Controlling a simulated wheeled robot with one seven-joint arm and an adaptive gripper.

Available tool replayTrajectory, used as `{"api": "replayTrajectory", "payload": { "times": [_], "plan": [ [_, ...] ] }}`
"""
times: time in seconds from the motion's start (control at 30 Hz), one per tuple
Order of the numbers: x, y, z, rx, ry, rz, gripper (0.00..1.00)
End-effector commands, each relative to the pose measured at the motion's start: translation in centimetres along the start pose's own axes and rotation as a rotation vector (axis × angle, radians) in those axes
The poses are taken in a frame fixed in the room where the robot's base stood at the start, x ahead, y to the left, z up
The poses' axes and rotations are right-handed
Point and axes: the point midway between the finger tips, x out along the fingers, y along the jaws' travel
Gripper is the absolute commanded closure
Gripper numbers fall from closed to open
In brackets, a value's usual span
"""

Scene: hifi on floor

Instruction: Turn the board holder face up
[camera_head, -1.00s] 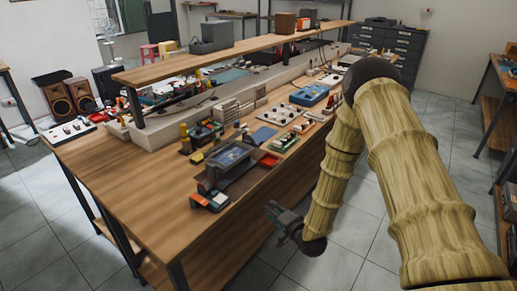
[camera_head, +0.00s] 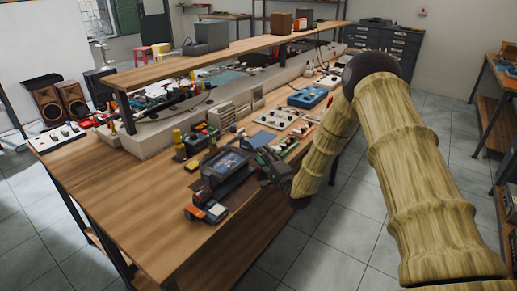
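A dark frame-like object with a bluish-grey panel (camera_head: 228,163), which looks like the board holder, sits near the front right edge of the workbench. I cannot tell for sure which side of it faces up. My gripper (camera_head: 264,162) is just to its right, low over the bench edge, with its fingers pointing toward it. At this size I cannot tell whether the fingers touch it or how far they are apart. The gripper and wrist hide part of the bench behind them.
A small orange and dark item (camera_head: 207,211) lies just in front of the holder. Several tools and boxes stand behind it, including a blue box (camera_head: 307,97) and a white panel (camera_head: 278,118). A raised shelf (camera_head: 230,53) runs along the bench. The bench's front left (camera_head: 130,205) is clear.

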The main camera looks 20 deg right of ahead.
Motion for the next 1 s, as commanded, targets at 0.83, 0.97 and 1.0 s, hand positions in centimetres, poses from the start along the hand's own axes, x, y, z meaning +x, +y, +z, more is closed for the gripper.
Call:
{"api": "replayTrajectory", "payload": {
  "times": [0.83, 0.97, 1.0],
  "plan": [
    [4.0, 0.0, 0.1, 0.0, -0.001, 0.0, 0.89],
    [4.0, 0.0, 0.1, 0.0, -0.001, 0.0, 1.0],
    [4.0, 0.0, 0.1, 0.0, -0.001, -0.001, 1.0]
  ]
}}
